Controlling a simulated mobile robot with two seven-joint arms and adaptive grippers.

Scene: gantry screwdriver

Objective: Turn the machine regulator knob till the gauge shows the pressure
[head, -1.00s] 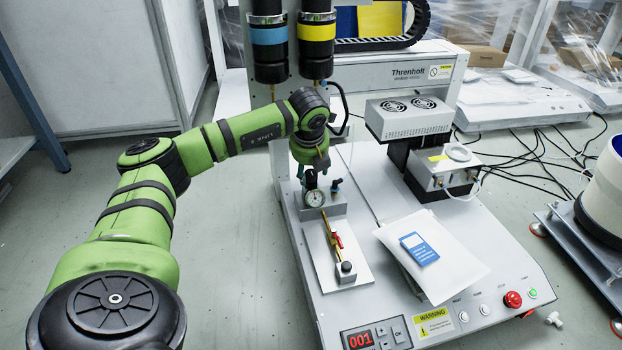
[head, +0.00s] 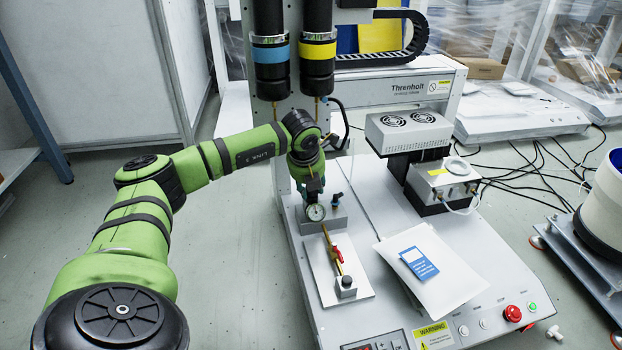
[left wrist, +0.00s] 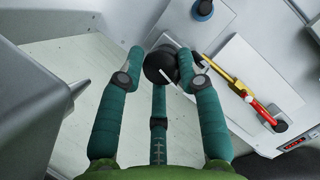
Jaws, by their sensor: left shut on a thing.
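The black regulator knob (left wrist: 156,66), with a white line across its top, shows in the left wrist view. My left gripper (head: 314,184) points down over it, and its teal fingers close around it from the sides in the left wrist view (left wrist: 160,63). In the head view the fingers mostly hide the knob. The small round gauge (head: 315,212) with a white face sits just below the fingers, on the front of a grey block. Its needle is too small to read. My right gripper is not in view.
A brass pipe with a red valve handle (head: 337,254) runs forward from the gauge on a white plate (head: 320,275). A blue card (head: 419,263) lies on a white packet (head: 450,280) to the right. Black cylinders (head: 270,65) hang behind my arm. A red button (head: 513,313) is front right.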

